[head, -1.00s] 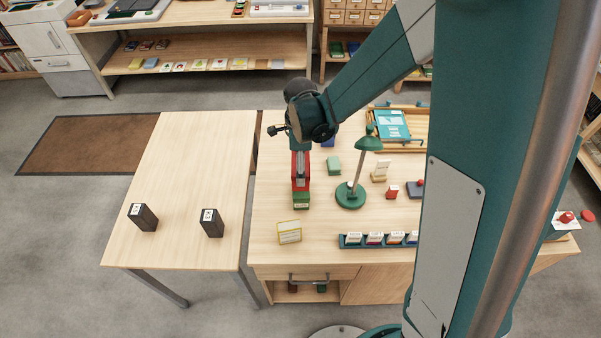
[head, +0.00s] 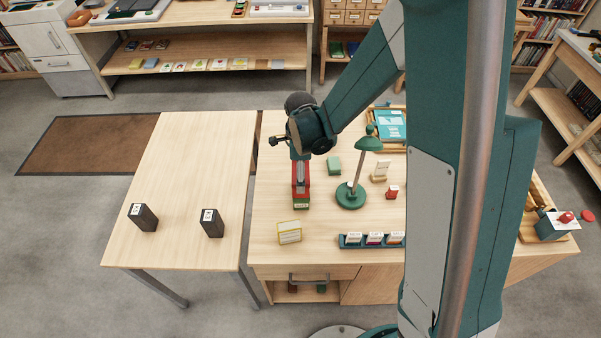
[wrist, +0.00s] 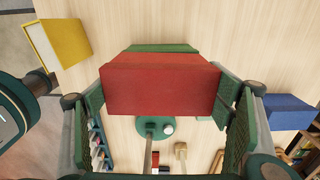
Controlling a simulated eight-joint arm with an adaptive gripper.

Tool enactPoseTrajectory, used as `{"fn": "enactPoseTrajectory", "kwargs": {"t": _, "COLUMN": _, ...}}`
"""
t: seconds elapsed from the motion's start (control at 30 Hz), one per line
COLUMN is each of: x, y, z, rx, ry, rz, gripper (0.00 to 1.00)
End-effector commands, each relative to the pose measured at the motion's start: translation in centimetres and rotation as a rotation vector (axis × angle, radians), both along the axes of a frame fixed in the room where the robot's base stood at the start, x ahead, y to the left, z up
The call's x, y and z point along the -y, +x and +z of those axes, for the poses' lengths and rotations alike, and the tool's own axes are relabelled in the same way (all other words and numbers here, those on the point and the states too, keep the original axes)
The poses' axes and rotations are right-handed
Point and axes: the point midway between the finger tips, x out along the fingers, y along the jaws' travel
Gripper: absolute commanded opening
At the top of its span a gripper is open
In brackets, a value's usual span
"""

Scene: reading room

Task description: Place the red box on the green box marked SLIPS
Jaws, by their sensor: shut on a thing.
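The red box (head: 301,188) is directly above the green box marked SLIPS (head: 301,204) on the desk, left of the green lamp. I cannot tell for sure whether the two touch. My gripper (head: 300,170) points down and is shut on the red box. In the wrist view the red box (wrist: 160,88) lies between the two fingers, and the green box (wrist: 165,48) shows along its upper edge. Most of the green box is hidden under the red one.
A green lamp (head: 351,195) stands just right of the boxes. A yellow-edged box (head: 289,232) and a card tray (head: 372,241) are near the front edge. Two black boxes stand on the left table (head: 185,170).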

Motion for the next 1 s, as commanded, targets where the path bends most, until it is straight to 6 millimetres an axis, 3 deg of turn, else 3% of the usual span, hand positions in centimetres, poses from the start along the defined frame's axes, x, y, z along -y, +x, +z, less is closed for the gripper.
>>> {"fn": "enactPoseTrajectory", "kwargs": {"t": 0.47, "x": 0.00, "y": 0.00, "z": -0.45, "rx": 0.000, "ry": 0.000, "rz": 0.000, "gripper": 0.59}}
{"fn": "enactPoseTrajectory", "kwargs": {"t": 0.5, "x": 0.00, "y": 0.01, "z": -0.48, "rx": 0.000, "ry": 0.000, "rz": 0.000, "gripper": 0.80}}
{"fn": "enactPoseTrajectory", "kwargs": {"t": 0.6, "x": 0.00, "y": 0.01, "z": -0.39, "rx": 0.000, "ry": 0.000, "rz": 0.000, "gripper": 0.93}}
{"fn": "enactPoseTrajectory", "kwargs": {"t": 1.0, "x": 0.00, "y": 0.01, "z": -0.31, "rx": 0.000, "ry": 0.000, "rz": 0.000, "gripper": 0.94}}
